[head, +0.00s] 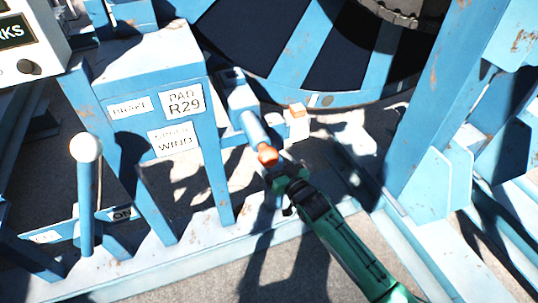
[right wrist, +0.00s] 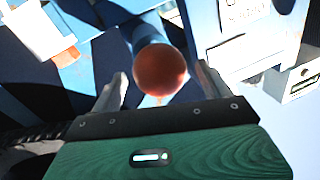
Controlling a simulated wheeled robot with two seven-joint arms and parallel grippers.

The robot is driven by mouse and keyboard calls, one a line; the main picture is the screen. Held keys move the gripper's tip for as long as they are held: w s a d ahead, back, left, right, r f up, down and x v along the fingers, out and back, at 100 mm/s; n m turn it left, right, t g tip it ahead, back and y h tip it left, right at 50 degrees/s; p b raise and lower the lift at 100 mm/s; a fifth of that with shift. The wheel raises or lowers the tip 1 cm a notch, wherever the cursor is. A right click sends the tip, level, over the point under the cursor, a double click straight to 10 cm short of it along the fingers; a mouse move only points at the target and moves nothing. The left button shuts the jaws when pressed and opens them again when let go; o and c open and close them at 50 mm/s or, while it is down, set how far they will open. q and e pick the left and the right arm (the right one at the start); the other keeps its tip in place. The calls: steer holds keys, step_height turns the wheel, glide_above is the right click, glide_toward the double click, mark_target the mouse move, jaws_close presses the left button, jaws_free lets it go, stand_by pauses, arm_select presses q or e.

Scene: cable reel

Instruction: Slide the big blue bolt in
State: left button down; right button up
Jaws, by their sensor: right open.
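The big blue bolt (head: 254,131) is a blue cylinder with a round orange end (head: 267,156), near the middle of the head view. It points out of a blue housing (head: 236,92) on the reel frame. My right gripper (head: 275,168) is open at the orange end. In the right wrist view the orange end (right wrist: 160,70) shows between the two finger lines, with the blue shaft (right wrist: 147,27) behind it. I cannot tell whether the fingers touch it. My left gripper is not in view.
A blue stand (head: 150,62) with labels such as "PAD R29" is left of the bolt. A white-knobbed lever (head: 86,148) stands farther left. The large reel (head: 300,60) is behind, and a blue upright (head: 435,100) is at right. A small orange-topped block (head: 297,119) is beside the bolt.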

mark_target(263, 147)
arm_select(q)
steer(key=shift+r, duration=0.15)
arm_select(e)
steer(key=shift+x, duration=1.1)
